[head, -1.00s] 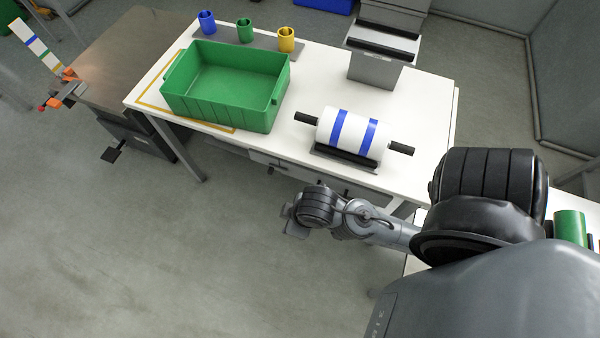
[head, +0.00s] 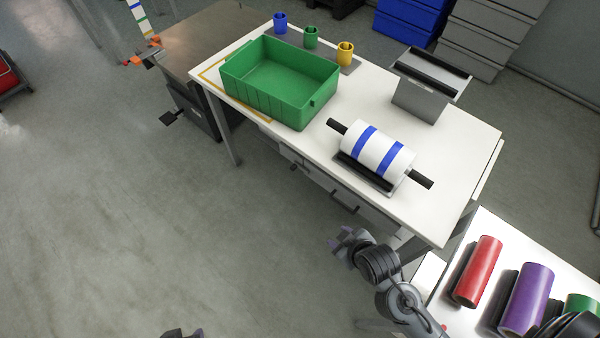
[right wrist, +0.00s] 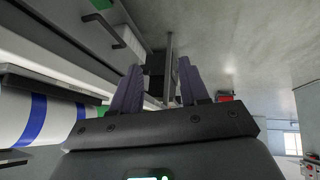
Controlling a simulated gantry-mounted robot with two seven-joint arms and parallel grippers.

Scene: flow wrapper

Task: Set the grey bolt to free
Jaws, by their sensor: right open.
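I cannot make out a grey bolt for certain in either view. Drawer fronts with dark handles (head: 345,203) sit under the white table's front edge. My right gripper (head: 345,240) is in front of and below that edge, apart from the handles. In the right wrist view its two purple fingers (right wrist: 160,88) stand apart with nothing between them. A dark tip at the bottom edge of the head view looks like my left gripper (head: 184,333); most of it is cut off.
The white table (head: 455,165) carries a green bin (head: 310,110), a white roll with blue bands (head: 375,150) and small cups. Red (head: 478,270) and purple (head: 526,298) rolls lie at lower right. A brown-topped bench (head: 205,40) adjoins at left. Floor in front is clear.

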